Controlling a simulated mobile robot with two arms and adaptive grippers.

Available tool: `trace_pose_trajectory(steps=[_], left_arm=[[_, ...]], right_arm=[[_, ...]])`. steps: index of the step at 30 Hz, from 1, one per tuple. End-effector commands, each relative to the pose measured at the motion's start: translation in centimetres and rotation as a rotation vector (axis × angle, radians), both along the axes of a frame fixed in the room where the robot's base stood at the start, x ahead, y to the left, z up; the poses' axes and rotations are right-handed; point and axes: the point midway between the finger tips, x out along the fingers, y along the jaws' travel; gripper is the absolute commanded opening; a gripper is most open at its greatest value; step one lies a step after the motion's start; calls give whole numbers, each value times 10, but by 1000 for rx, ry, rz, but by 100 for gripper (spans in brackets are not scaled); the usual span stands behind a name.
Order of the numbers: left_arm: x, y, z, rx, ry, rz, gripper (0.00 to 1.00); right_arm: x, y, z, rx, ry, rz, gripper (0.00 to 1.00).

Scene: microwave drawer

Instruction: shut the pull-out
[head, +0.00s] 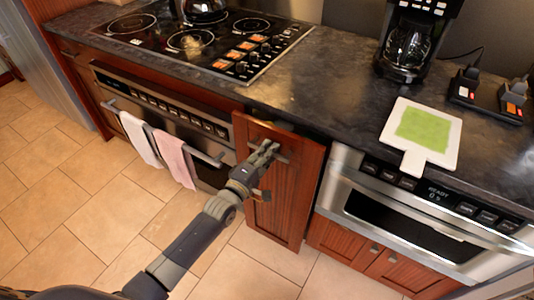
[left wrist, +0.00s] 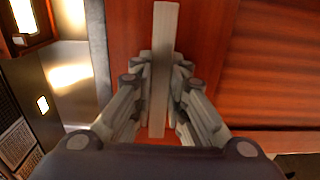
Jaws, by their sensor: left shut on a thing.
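The pull-out (head: 290,205) is a tall, narrow reddish-brown wood panel between the oven and the microwave drawer in the head view. It stands out in front of the counter edge, with a dark gap behind its top. Its front also fills much of the left wrist view (left wrist: 215,60). My left gripper (head: 267,151) is at the upper part of this front. In the left wrist view, the fingers (left wrist: 160,90) are shut on the pull-out's pale bar handle (left wrist: 163,25), one on each side. My right gripper is not in view.
The oven (head: 165,110) with two towels on its rail is to the left. The microwave drawer (head: 415,215) is to the right. A cutting board (head: 410,158), a coffee maker (head: 408,50) and a cooktop (head: 190,42) are on the dark counter. The tiled floor (head: 60,190) in front is clear.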

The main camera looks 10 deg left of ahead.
Motion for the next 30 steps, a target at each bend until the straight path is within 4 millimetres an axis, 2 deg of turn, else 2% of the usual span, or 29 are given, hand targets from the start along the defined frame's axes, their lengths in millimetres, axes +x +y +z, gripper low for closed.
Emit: trace_pose_trajectory(steps=[10,11,13,24,30], left_arm=[[0,0,0,1,1,1,0],[0,0,0,1,1,1,21],[0,0,0,1,1,1,35],[-2,1,-1,0,1,0,35],[-26,10,-2,2,2,0,35]], right_arm=[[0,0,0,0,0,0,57],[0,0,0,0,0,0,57],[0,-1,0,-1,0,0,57],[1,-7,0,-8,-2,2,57],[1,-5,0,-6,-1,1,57]])
